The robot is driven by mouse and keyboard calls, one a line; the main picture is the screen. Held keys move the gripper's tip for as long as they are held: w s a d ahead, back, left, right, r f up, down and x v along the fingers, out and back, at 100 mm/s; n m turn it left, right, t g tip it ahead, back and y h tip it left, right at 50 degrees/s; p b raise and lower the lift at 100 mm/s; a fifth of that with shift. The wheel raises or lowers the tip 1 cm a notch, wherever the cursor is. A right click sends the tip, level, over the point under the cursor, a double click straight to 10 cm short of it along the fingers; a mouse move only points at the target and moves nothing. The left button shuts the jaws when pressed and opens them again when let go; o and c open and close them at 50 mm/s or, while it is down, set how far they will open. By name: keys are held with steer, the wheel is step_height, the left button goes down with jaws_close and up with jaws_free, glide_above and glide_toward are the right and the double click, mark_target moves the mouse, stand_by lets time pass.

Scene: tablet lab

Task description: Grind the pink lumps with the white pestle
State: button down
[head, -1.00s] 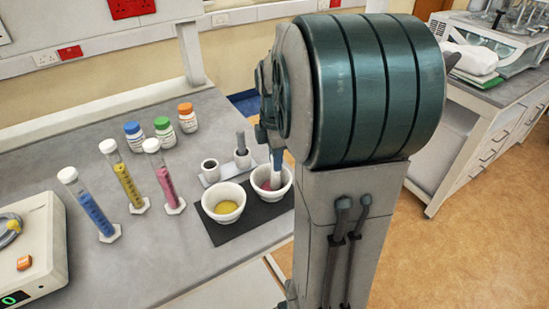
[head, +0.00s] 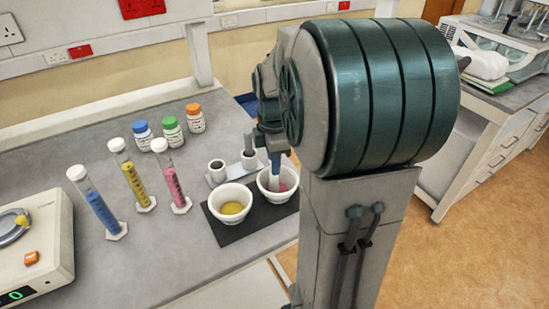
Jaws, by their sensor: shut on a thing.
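The white pestle (head: 274,177) stands roughly upright, its lower end inside the right white mortar (head: 291,197). Pink material (head: 285,186) shows in that mortar to the right of the pestle; whether it is lumps or powder is too small to tell. My gripper (head: 274,153) is shut on the upper part of the pestle, above the mortar. My arm hides part of the gripper and the space to its right.
A second mortar (head: 218,213) with yellow material stands just left on the same dark mat (head: 230,238). Behind is a rack (head: 217,182) with a grey pestle (head: 249,143). Tubes (head: 174,190), capped bottles (head: 171,131) and a balance (head: 45,240) stand left. The bench front is clear.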

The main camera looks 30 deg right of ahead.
steer(key=shift+s, duration=0.45)
steer(key=shift+r+p, duration=2.95)
steer(key=shift+r, duration=0.85)
steer(key=shift+f, duration=0.1)
